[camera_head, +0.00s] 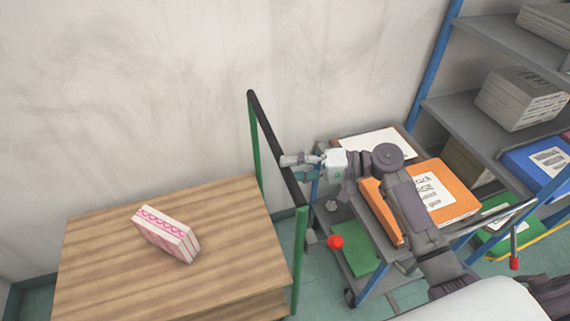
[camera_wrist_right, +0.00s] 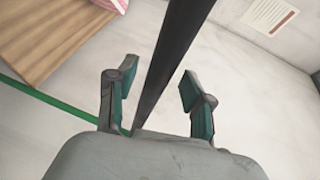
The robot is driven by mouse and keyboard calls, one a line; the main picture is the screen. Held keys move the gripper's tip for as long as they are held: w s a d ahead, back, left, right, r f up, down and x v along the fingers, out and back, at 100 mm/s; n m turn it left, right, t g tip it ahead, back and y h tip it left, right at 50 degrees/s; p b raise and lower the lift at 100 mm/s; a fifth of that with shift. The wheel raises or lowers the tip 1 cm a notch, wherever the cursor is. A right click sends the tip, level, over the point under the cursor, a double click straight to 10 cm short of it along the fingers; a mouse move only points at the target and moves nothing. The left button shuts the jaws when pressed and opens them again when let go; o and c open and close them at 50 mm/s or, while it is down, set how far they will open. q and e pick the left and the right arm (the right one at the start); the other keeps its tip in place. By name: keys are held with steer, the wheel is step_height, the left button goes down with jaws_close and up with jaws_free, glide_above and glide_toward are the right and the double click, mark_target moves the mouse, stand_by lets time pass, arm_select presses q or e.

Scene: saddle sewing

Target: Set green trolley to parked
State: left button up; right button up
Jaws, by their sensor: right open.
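The green trolley has a wooden deck (camera_head: 90,264), green uprights and a black handle bar (camera_head: 268,131) at its right end. In the head view it stands near the pale wall. My right gripper (camera_head: 298,167) is at the handle bar, towards its near half. In the right wrist view the black bar (camera_wrist_right: 172,65) runs between the two spread fingers of the right gripper (camera_wrist_right: 158,90), with gaps visible on both sides. The fingers are open. My left gripper is not in view.
A pink and white box (camera_head: 166,235) lies on the deck. Right of the trolley stands a low cart (camera_head: 360,212) with an orange box (camera_head: 440,190) on it. A grey shelf (camera_head: 470,110) with blue posts is at the right. A red knob (camera_head: 336,241) shows beside the cart.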

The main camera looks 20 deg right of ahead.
steer(key=shift+x, duration=1)
steer(key=shift+f, duration=0.1)
jaws_close()
